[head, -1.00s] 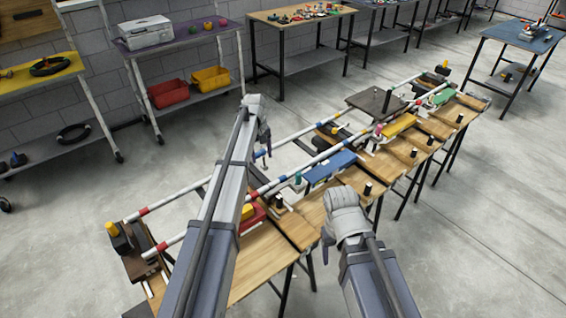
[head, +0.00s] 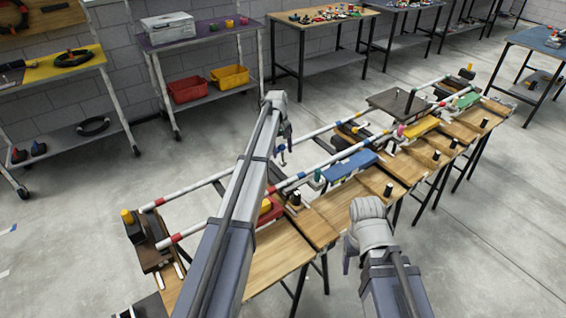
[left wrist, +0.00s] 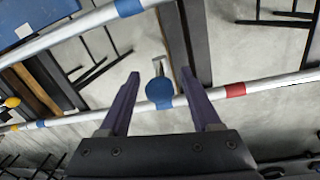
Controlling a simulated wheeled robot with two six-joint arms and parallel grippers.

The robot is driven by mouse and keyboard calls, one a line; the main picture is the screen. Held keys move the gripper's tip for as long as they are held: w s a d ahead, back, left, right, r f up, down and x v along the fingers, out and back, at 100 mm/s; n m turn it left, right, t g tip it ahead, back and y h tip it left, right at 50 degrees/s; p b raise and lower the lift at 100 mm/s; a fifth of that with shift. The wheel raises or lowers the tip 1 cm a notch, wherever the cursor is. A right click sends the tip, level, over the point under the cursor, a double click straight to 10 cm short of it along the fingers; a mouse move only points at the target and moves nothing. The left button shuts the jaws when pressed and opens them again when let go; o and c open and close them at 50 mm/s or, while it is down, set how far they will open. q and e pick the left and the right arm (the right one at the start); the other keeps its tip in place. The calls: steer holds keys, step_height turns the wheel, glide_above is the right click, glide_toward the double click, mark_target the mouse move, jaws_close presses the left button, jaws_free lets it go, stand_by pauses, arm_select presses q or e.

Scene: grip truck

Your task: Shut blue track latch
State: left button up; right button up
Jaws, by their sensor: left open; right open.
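The blue track latch (left wrist: 160,91) is a round blue knob with a short grey lever, on the far white rail (left wrist: 270,86). It also shows small in the head view (head: 281,148), just beyond my left arm. My left gripper (left wrist: 160,76) is open, with one finger on each side of the blue knob and gaps visible on both sides. In the head view my left gripper (head: 284,134) hangs over the far rail. Whether the fingers touch the latch is unclear. My right gripper (head: 349,252) is empty, beside the near edge of the benches.
Two long banded rails run over a row of wooden benches (head: 270,262). A blue block (head: 350,166), a red block (head: 270,213) and a yellow block (head: 418,129) sit along the near rail. Several shelves stand at the wall. Bare floor lies at right.

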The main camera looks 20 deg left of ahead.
mark_target(283, 162)
arm_select(q)
steer(key=shift+w+d+f+b, duration=0.15)
steer(key=shift+f+b, duration=1.3)
steer(key=shift+f, duration=0.5)
steer(key=shift+c, duration=0.3)
jaws_close()
